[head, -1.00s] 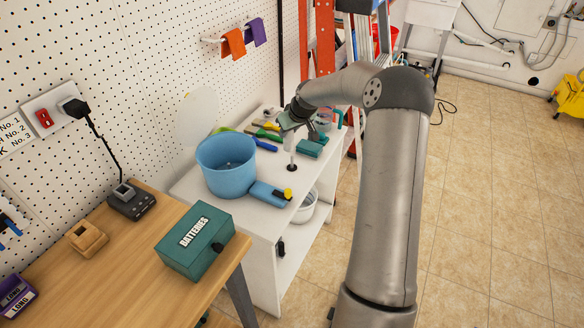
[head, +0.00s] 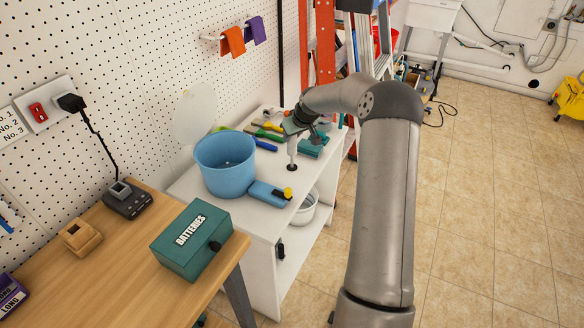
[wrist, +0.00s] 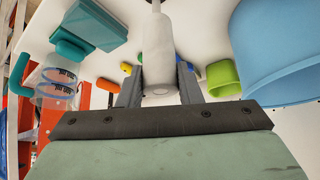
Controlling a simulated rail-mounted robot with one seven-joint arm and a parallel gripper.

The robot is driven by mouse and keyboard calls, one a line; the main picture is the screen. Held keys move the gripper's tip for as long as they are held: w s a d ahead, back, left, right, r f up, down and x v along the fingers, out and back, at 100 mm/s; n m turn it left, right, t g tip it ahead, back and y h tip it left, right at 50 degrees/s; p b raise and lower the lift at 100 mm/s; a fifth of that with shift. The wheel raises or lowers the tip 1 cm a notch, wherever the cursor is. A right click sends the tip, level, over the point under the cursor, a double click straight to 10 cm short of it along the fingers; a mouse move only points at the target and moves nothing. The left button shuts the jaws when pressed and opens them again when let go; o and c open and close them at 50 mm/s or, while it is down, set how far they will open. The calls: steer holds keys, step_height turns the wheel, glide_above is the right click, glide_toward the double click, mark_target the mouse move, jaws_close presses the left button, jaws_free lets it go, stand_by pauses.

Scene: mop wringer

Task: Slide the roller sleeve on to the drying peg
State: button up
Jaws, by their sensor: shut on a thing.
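My gripper (wrist: 158,85) is shut on the white roller sleeve (wrist: 157,45), near its end closest to the camera. The sleeve is a plain upright white cylinder. In the head view the sleeve (head: 292,147) hangs below my gripper (head: 293,128), over the small dark round base of the drying peg (head: 292,168). A thin grey rod (wrist: 155,5) shows at the sleeve's far end in the wrist view, in line with it. A short stretch shows between sleeve and base. How far the peg reaches inside the sleeve is hidden.
Teal blocks (head: 311,147) lie close on the right. Clear cups (wrist: 57,85) and a green cup (wrist: 223,78) show in the wrist view.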

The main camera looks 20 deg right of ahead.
mark_target(295, 147)
steer(key=shift+f+b, duration=2.6)
steer(key=shift+f, duration=0.8)
stand_by(0.3)
steer(key=o, duration=1)
steer(key=shift+o, duration=0.2)
steer(key=b+v, duration=0.1)
steer(key=v, duration=1.6)
steer(key=s+a+r+g+p, duration=0.1)
steer(key=s+a+g+p, duration=0.15)
steer(key=s+a, duration=0.95)
steer(key=s+a+f+g, duration=0.1)
steer(key=s+a, duration=0.3)
steer(key=s, duration=0.9)
steer(key=s+a+f+m+g, duration=0.1)
steer(key=s+a, duration=0.4)
steer(key=s, duration=0.7)
steer(key=shift+s+m+g+h+p, duration=0.35)
steer(key=shift+g+h+p, duration=0.1)
steer(key=shift+g, duration=0.1)
